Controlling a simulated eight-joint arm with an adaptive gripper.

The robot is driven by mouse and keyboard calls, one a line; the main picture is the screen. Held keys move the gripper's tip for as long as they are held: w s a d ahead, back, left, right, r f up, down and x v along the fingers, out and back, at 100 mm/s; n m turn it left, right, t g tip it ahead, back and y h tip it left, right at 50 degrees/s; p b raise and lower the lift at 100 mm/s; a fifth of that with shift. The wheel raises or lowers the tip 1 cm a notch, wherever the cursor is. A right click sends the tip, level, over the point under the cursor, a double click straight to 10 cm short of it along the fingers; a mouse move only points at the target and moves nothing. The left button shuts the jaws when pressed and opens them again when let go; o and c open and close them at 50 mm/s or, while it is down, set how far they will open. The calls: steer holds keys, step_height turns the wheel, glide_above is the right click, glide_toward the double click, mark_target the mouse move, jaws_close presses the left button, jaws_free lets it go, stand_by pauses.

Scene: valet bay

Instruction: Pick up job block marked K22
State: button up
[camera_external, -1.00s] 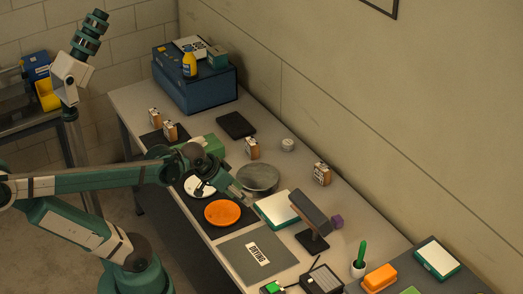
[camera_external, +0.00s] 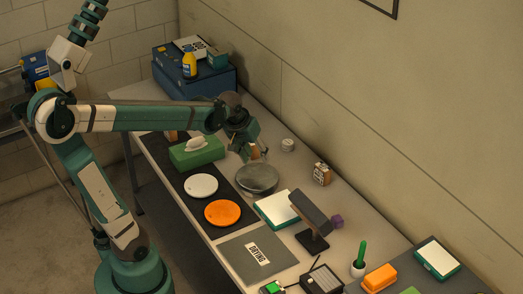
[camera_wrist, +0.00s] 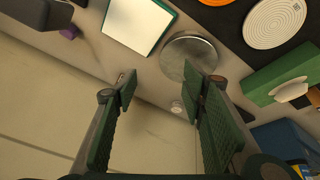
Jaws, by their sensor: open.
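A wooden job block (camera_external: 322,174) with a pale label stands near the wall on the bench in the external view; its marking is too small to read. Another block (camera_external: 171,135) is partly hidden behind my arm at the far end. A sliver of brown shows beside my gripper (camera_external: 252,152), where a block stood earlier. I cannot tell which block is K22. My gripper is open above the bench, near the round metal plate (camera_external: 257,178). In the wrist view its fingers (camera_wrist: 160,85) are spread with no block clearly between them.
The white-topped tray (camera_external: 277,209), black stand (camera_external: 312,240) and purple cube (camera_external: 337,221) lie nearer the camera. A small white round item (camera_external: 288,145) is by the wall. A green box (camera_external: 197,152), white disc (camera_external: 201,186) and orange disc (camera_external: 222,212) line the front side.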

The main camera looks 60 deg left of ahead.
steer(key=w+a+f+n+g+p, duration=0.25)
steer(key=w+a+n+p, duration=0.3)
steer(key=w+a, duration=0.75)
steer(key=a+f+n+p, duration=0.1)
steer(key=a+f, duration=0.1)
steer(key=a, duration=0.3)
steer(key=w+a+f+n+g+p, duration=0.1)
steer(key=a+f+n+p, duration=0.1)
steer(key=a, duration=0.3)
steer(key=w+a+f+n+g+p, duration=0.1)
steer(key=a+f, duration=0.3)
steer(key=a, duration=0.1)
steer(key=shift+w+a+f+n+h, duration=0.1)
steer(key=shift+a+n+h, duration=0.2)
steer(key=shift+n+h, duration=0.1)
steer(key=shift+a+f, duration=0.3)
steer(key=shift+f, duration=0.05)
steer(key=shift+f, duration=1.3)
steer(key=shift+d+f+p, duration=0.2)
steer(key=shift+f+p, duration=0.3)
steer(key=shift+f, duration=2.1)
